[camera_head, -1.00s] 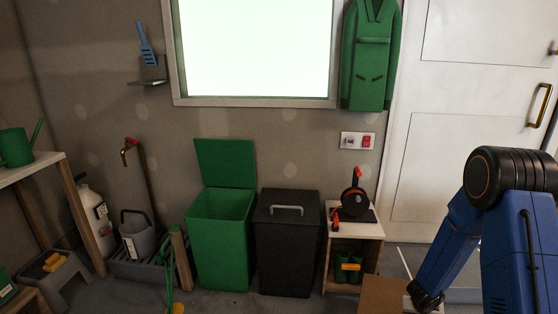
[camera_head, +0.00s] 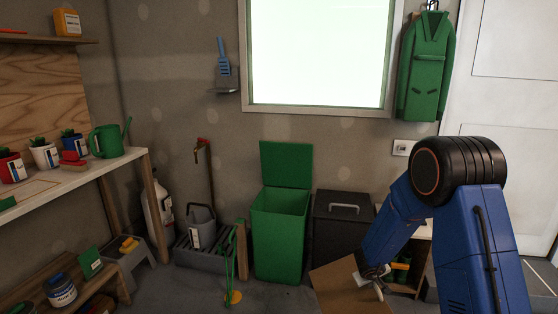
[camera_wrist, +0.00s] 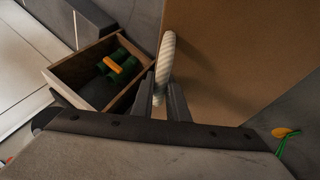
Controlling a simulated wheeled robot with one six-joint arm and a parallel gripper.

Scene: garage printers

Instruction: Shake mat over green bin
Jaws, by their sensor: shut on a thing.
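The brown mat (camera_head: 345,287) hangs from my gripper (camera_head: 374,272) at the lower middle of the head view. My gripper is shut on the mat's pale rope-like handle or edge piece; the mat also fills the upper right of the wrist view (camera_wrist: 240,60). The green bin (camera_head: 280,240) stands against the back wall with its green lid (camera_head: 286,165) raised. The mat is in front of the bin and to its right in the picture, low down, and not above the bin's opening. My arm hides part of what lies behind it.
A dark lidded bin (camera_head: 341,225) stands right of the green bin. A small wooden cabinet holding green and orange items (camera_wrist: 118,68) is beside my gripper. A grey drain grate with a bucket (camera_head: 201,226) and a green cord with a yellow piece (camera_head: 233,296) are to the left.

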